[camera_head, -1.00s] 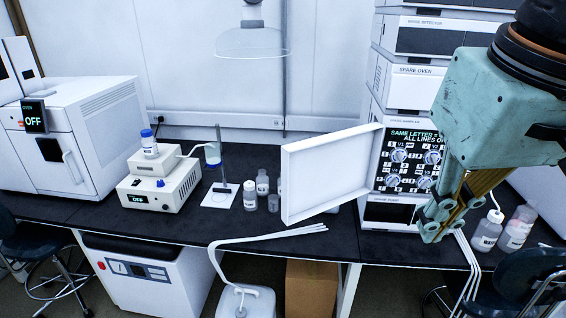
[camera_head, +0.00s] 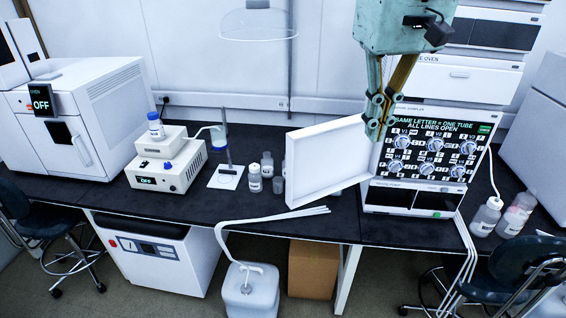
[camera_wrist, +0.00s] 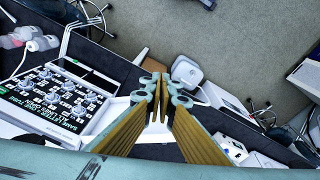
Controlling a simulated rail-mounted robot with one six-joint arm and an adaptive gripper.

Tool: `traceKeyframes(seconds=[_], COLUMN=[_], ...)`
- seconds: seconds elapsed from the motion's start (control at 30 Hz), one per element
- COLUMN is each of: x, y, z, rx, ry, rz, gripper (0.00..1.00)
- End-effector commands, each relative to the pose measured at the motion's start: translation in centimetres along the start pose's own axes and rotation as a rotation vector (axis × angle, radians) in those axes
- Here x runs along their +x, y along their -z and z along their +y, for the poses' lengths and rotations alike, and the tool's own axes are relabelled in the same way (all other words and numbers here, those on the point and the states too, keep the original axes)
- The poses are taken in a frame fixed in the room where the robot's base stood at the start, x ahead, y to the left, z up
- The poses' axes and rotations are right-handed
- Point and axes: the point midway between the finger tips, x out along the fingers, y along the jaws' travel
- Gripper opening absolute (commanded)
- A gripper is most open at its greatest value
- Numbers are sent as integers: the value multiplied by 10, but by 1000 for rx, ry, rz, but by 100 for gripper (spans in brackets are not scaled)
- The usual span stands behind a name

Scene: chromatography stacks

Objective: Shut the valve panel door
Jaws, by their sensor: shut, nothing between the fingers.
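The valve panel door (camera_head: 325,165) is a white shallow tray-like door. It stands wide open to the left of the valve panel (camera_head: 434,147), with its inner face showing. My gripper (camera_head: 375,132) points down in front of the door's right end, beside the panel's left edge. Its fingers are together and empty, and they hide part of the door's right edge. I cannot tell whether they touch the door. The fingertips also show in the wrist view (camera_wrist: 165,82).
Bottles (camera_head: 267,164) stand just left of the door, with a hotplate and stand (camera_head: 227,175) farther left. More bottles (camera_head: 487,218) stand right of the panel. White tubes (camera_head: 275,218) reach over the bench's front edge from a jug (camera_head: 250,290) below.

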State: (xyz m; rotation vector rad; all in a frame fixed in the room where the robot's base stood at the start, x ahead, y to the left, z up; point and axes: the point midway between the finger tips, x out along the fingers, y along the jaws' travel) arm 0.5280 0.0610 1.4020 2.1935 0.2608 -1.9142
Motion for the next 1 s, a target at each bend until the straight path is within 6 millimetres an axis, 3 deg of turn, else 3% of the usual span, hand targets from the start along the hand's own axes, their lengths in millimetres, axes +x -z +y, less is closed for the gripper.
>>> traceKeyframes(seconds=[0.47,1.0], x=[14,53], y=[94,188], z=[-12,-37], rx=[-95,-202], ry=[7,12], rz=[-69,-146], gripper=[0,0])
